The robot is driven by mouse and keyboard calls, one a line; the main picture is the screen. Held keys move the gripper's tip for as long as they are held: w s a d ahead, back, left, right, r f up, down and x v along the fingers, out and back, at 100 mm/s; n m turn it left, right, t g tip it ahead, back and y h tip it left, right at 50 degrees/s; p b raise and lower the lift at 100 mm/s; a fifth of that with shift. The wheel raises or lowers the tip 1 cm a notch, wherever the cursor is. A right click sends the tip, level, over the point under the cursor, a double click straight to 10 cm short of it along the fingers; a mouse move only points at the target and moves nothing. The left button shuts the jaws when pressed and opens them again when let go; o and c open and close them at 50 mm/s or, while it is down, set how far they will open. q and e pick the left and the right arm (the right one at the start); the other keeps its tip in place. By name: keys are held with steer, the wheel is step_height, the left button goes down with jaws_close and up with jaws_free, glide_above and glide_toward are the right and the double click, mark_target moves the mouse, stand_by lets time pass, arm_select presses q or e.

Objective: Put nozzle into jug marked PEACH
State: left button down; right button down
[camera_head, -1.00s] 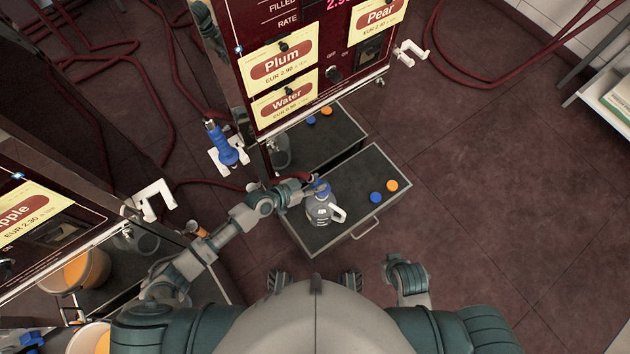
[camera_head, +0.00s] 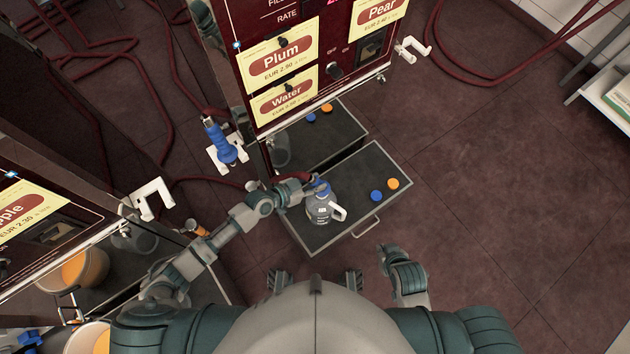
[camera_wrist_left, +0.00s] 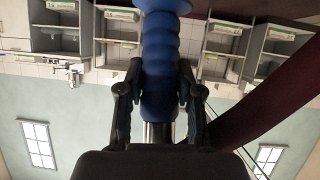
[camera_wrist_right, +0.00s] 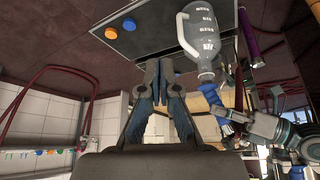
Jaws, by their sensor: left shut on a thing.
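A clear grey jug (camera_head: 318,213) with a white handle stands upright on the pulled-out dark tray (camera_head: 348,198). Its label is too small to read in the head view; the jug also shows upside down in the right wrist view (camera_wrist_right: 203,40). My left gripper (camera_head: 305,189) is shut on a blue nozzle (camera_wrist_left: 160,60), which shows at the jug's mouth in the head view (camera_head: 322,188). I cannot tell how far its spout is inside. My right gripper (camera_head: 386,252) is empty, right of the tray's front, with its fingertips together in the right wrist view (camera_wrist_right: 160,66).
A blue cap (camera_head: 376,196) and an orange cap (camera_head: 393,184) lie on the tray's right. Another blue nozzle (camera_head: 222,142) hangs in a white holder beside the Plum and Water pump. A second pump stands at left.

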arm_select(q)
steer(key=shift+f+b, duration=0.5)
steer(key=shift+f, duration=0.05)
steer(key=c, duration=0.7)
jaws_free()
arm_select(e)
steer(key=w, duration=0.1)
steer(key=w+t, duration=0.1)
steer(key=w+a+r, duration=0.1)
steer(key=shift+w+t, duration=0.2)
steer(key=shift+t, duration=0.2)
